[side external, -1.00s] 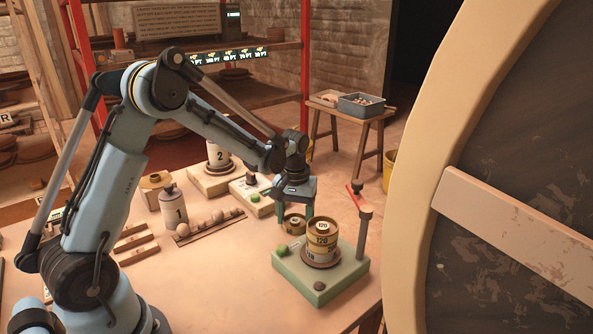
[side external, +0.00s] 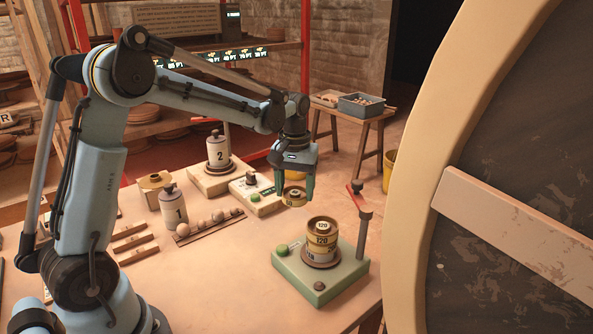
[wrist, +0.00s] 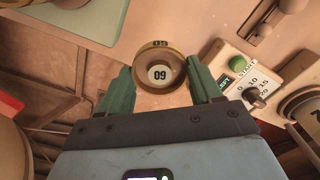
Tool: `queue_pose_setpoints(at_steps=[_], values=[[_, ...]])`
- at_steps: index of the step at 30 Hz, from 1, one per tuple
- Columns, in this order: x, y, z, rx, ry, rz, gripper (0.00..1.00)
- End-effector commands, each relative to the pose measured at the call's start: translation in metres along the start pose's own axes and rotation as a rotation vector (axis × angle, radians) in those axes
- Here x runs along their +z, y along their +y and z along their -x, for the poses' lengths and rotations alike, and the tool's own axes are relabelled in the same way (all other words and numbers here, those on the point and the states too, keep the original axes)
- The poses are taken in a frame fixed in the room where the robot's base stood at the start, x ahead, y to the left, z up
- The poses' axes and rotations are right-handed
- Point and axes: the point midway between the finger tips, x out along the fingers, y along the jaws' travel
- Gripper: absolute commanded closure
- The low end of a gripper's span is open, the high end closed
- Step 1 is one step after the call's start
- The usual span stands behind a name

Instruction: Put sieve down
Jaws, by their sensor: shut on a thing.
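My gripper (side external: 293,189) is shut on a small round brass-coloured sieve (side external: 293,196). In the wrist view the sieve (wrist: 160,70) sits between the two green fingers and bears a number that reads 60 or 09. The gripper holds it in the air, behind the green shaker base and to the right of the timer box. A stack of sieves (side external: 321,240) stands on the green shaker base (side external: 310,286), its top one marked 120.
A post with a red handle (side external: 362,215) rises at the base's right. A timer box (side external: 252,196) with a green button, weight 2 (side external: 216,150), weight 1 (side external: 173,205) and a rack of balls (side external: 210,224) stand left. Bare table lies between the rack and the shaker base.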

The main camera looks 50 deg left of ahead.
Motion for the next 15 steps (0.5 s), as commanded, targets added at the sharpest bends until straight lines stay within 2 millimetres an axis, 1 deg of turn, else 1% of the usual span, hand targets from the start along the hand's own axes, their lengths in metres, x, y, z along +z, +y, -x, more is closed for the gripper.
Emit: queue_pose_setpoints(at_steps=[2, 5, 8, 11, 12, 14, 15], values=[[0.0, 0.0, 0.009, 0.0, 0.0, -0.001, 0.69], [0.005, 0.007, 0.02, 0.0, 0.0, -0.014, 0.69], [0.019, 0.023, 0.034, 0.0, 0.0, -0.048, 0.69], [0.045, 0.048, 0.053, 0.0, 0.0, -0.104, 0.69], [0.058, 0.058, 0.061, 0.0, 0.0, -0.132, 0.69], [0.08, 0.074, 0.075, 0.0, 0.0, -0.174, 0.69], [0.095, 0.083, 0.084, 0.0, 0.0, -0.203, 0.69]])
